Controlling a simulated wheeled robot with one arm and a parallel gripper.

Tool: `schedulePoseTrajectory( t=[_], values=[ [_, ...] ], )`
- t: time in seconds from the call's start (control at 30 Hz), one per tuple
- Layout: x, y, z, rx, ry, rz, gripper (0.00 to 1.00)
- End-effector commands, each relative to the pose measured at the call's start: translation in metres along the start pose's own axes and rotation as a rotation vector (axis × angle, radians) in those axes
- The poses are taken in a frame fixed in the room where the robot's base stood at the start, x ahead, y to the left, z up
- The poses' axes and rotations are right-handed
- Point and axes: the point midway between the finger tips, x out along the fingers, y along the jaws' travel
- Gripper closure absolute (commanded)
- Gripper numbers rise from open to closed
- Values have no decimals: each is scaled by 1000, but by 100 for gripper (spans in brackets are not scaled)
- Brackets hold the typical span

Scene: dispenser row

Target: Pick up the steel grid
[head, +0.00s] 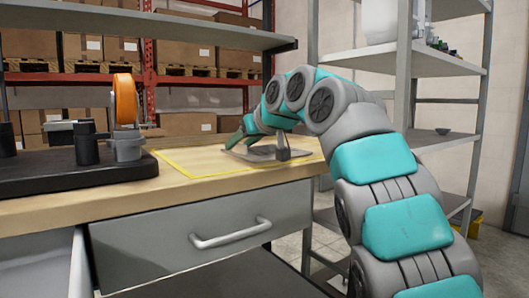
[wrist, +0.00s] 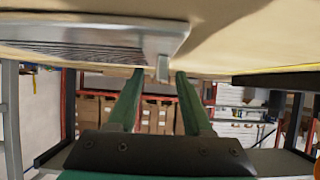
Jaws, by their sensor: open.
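The steel grid (head: 262,154) lies flat on the wooden worktop, inside a yellow outlined area. It is a grey plate with a short upright post or tab at its near right side. In the wrist view the grid (wrist: 90,35) fills the upper left, with dark slots and a raised edge. Its tab (wrist: 163,67) shows near the gap between my green fingertips. My gripper (wrist: 160,74) is open, with nothing held. Contact cannot be told.
A dark stand (head: 80,173) with black cups and an orange wheel (head: 125,98) occupies the left of the worktop (head: 200,195). A grey drawer (head: 200,235) with a handle is below. A metal shelf (head: 445,62) stands at right. Clear worktop lies left of the grid.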

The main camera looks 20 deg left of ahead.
Motion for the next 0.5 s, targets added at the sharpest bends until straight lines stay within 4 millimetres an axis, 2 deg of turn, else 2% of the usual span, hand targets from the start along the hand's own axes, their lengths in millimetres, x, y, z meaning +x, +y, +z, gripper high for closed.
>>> schedulePoseTrajectory(
  t=[0.13,0.33,0.5],
  values=[
    [12,-1,-2,-2,2,0,50],
    [13,-1,-1,-1,2,0,50],
    [13,-1,-1,-1,2,0,68]
  ],
)
